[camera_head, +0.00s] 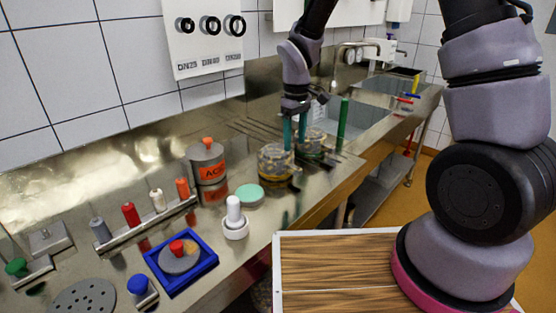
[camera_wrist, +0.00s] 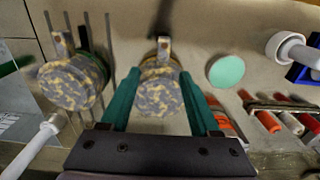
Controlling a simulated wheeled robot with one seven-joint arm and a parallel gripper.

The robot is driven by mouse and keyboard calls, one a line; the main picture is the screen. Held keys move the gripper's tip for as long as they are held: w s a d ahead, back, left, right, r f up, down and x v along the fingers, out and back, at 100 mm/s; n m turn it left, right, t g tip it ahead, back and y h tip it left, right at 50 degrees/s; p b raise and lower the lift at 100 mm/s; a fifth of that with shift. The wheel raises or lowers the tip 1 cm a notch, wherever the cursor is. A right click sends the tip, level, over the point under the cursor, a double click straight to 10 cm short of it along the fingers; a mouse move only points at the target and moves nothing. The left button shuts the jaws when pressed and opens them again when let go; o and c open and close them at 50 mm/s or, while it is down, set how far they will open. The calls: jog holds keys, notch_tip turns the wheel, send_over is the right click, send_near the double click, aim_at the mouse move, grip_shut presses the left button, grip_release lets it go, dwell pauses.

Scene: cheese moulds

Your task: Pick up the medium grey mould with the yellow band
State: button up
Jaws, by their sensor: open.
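Two squat round moulds mottled in grey and yellow stand on the steel counter. The nearer mould (camera_head: 273,166) is beside the mint disc; it shows between my fingers in the wrist view (camera_wrist: 158,92). The other mould (camera_head: 312,146) stands farther back and is at the left in the wrist view (camera_wrist: 70,85). My gripper (camera_head: 295,148) has teal fingers, spread apart and empty. In the wrist view the fingers (camera_wrist: 159,76) flank the nearer mould; I cannot tell whether they touch it.
A mint disc (camera_head: 250,194), a white-knobbed piece (camera_head: 235,222) and an orange-labelled steel pot (camera_head: 207,165) stand close by. A green upright rod (camera_head: 343,118) is behind the moulds. A rack of coloured plungers (camera_head: 155,222) and a blue tray (camera_head: 205,266) are at left.

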aim_at(291, 165)
jog(key=f, duration=1.1)
jog(key=shift+a+f, duration=0.1)
jog(key=shift+a, duration=0.3)
grip_shut()
dwell(0.8)
